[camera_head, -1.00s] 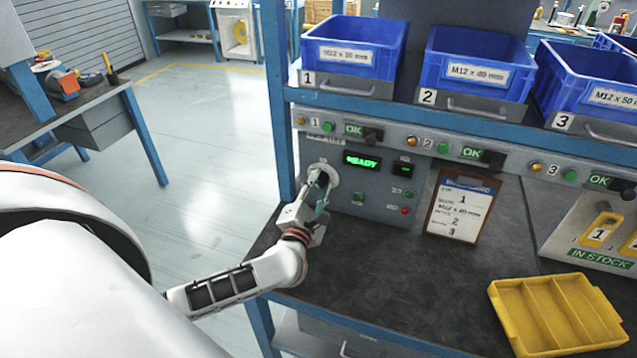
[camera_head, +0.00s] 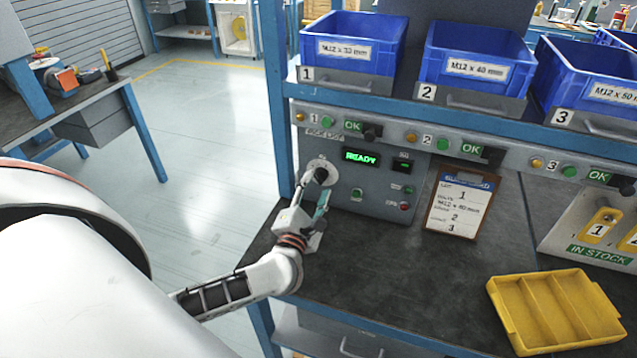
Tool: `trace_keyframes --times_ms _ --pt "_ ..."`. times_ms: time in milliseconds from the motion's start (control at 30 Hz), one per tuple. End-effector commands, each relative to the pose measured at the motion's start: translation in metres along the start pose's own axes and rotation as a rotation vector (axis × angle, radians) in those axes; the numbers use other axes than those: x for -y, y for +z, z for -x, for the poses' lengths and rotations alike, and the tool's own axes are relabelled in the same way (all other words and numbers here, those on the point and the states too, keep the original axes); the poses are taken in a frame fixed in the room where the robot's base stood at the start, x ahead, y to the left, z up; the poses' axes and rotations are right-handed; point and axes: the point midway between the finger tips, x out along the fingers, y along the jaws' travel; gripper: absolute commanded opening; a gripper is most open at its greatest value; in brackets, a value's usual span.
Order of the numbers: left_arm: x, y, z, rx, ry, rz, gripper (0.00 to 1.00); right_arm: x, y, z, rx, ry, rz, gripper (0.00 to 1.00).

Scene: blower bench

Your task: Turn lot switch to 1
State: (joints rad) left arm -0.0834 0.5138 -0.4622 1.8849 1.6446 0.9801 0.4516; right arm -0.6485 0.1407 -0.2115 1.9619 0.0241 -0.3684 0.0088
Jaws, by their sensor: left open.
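The lot switch (camera_head: 321,174) is a dark knob on a pale round plate at the left of the grey control panel (camera_head: 375,203). The panel's display reads READY in green. My left gripper (camera_head: 318,196) is open just in front of and below the knob, and its fingers partly cover the plate. I cannot tell if the fingers touch the knob, and the switch's position is not readable. A clipboard (camera_head: 461,203) beside the panel shows a sheet with "1" at its top. My right gripper is not in view.
Blue bins (camera_head: 352,48) stand on the shelf above, over a strip of lamps and OK displays. A yellow divided tray (camera_head: 556,311) lies at the bench's right front. An IN STOCK holder (camera_head: 598,251) stands at the right. The dark bench top (camera_head: 390,285) is clear in the middle.

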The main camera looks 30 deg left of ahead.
Motion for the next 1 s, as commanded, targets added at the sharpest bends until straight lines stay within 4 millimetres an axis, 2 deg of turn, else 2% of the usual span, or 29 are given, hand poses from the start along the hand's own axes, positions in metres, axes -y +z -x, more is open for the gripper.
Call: trace_keyframes --times_ms 33,200,400,600,1000 --pt "0.002 -0.001 0.012 -0.002 -0.004 0.0 0.42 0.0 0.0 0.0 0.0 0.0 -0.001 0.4" --pt "0.001 -0.001 0.048 -0.002 -0.004 0.001 0.42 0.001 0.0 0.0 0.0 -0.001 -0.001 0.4" --pt "0.001 -0.001 0.079 -0.002 -0.003 0.0 0.42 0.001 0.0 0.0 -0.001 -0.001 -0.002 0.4" --pt "0.001 0.0 0.093 -0.001 -0.002 0.0 0.42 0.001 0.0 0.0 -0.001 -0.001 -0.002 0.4" --pt "0.001 0.0 0.094 -0.001 -0.001 0.0 0.42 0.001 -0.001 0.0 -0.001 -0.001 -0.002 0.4"
